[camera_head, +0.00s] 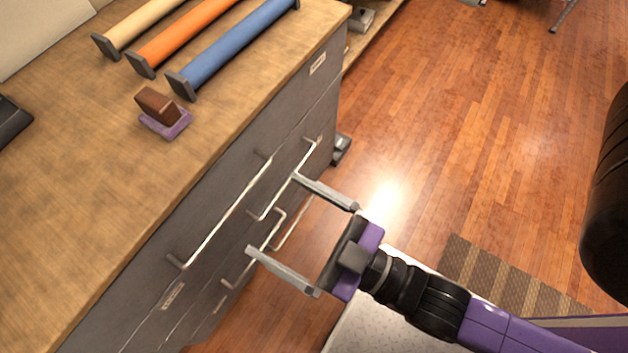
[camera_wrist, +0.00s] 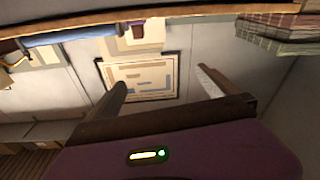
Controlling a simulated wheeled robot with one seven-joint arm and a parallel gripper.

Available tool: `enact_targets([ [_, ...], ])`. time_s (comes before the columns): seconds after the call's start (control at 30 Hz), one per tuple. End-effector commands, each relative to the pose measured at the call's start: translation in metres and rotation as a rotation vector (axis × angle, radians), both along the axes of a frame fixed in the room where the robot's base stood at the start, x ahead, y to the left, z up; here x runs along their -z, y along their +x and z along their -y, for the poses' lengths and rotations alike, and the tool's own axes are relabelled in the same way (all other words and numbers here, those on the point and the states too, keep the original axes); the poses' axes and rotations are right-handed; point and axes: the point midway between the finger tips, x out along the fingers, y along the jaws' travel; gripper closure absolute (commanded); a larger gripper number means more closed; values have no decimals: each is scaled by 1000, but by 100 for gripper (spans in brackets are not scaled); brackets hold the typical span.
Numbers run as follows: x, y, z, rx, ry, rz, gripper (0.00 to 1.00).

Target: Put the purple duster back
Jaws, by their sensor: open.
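The purple duster (camera_head: 176,127) lies on the wooden counter top, near its front edge. It has a flat purple base with a brown block on top. My gripper (camera_head: 273,213) is open and empty. It is out in front of the drawer fronts, to the right of the duster and apart from it. Its two fingers point left toward the drawers and overlap the handles in the picture. In the wrist view the fingers (camera_wrist: 160,85) are spread with nothing between them.
Blue (camera_head: 237,47), orange (camera_head: 192,35) and tan (camera_head: 150,22) rolls with grey ends lie behind the duster. The drawer cabinet (camera_head: 215,190) has protruding metal handles (camera_head: 225,222). A black object (camera_head: 12,120) sits at the counter's left. Wooden floor (camera_head: 470,130) is open at right. A framed picture (camera_wrist: 142,68) hangs on the wall.

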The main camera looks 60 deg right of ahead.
Motion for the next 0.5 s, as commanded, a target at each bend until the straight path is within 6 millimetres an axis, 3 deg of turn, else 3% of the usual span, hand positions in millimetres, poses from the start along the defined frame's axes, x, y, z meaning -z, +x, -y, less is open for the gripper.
enact_targets([
  [0.03,12,-19,11,10,28,-83,0],
  [0.2,37,-65,41,41,106,-291,0],
  [0.33,45,-85,53,56,138,-379,0],
  [0.5,48,-94,58,61,151,-415,0],
])
